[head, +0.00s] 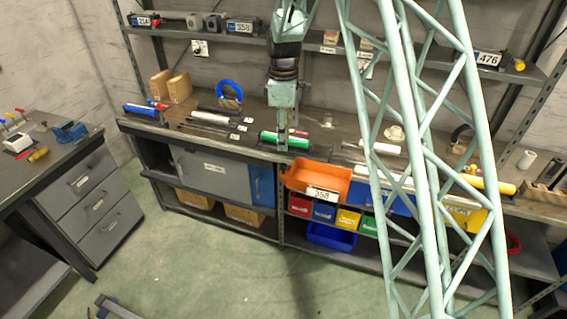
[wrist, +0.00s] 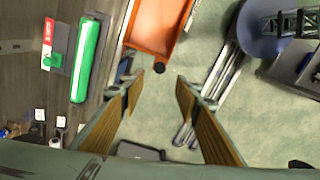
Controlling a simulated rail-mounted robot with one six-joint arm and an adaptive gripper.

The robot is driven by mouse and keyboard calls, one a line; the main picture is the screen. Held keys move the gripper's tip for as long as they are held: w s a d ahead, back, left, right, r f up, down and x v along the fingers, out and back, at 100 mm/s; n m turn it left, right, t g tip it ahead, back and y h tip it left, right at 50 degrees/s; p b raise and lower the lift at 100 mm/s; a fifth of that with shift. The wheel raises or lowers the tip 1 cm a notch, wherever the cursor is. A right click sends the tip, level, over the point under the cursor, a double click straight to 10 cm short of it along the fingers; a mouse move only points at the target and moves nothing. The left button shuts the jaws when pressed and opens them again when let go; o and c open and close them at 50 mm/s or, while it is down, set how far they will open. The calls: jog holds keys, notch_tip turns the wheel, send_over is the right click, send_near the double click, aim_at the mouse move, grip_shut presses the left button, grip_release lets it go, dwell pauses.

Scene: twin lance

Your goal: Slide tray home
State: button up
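The orange tray (head: 318,183) juts out from the shelf bay under the bench's front edge, with a white label reading 358 on its front. My gripper (head: 283,142) hangs over the bench's front edge, up and left of the tray. In the wrist view my gripper (wrist: 160,80) is open, its two fingers wide apart with nothing held between them. The tray's far end is hidden under the bench.
A green cylinder (head: 285,140) lies on the bench (head: 230,120) close to my gripper. Small coloured bins (head: 347,218) stand below the tray, and a blue bin (head: 331,236) sits lower. My pale green lattice column blocks the right side. The floor in front is mostly clear.

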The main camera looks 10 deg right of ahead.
aim_at(283, 165)
notch_tip(283, 165, down, 11)
jog(key=shift+f, duration=0.15)
dwell(0.5)
jog(key=shift+c, duration=0.2)
grip_shut()
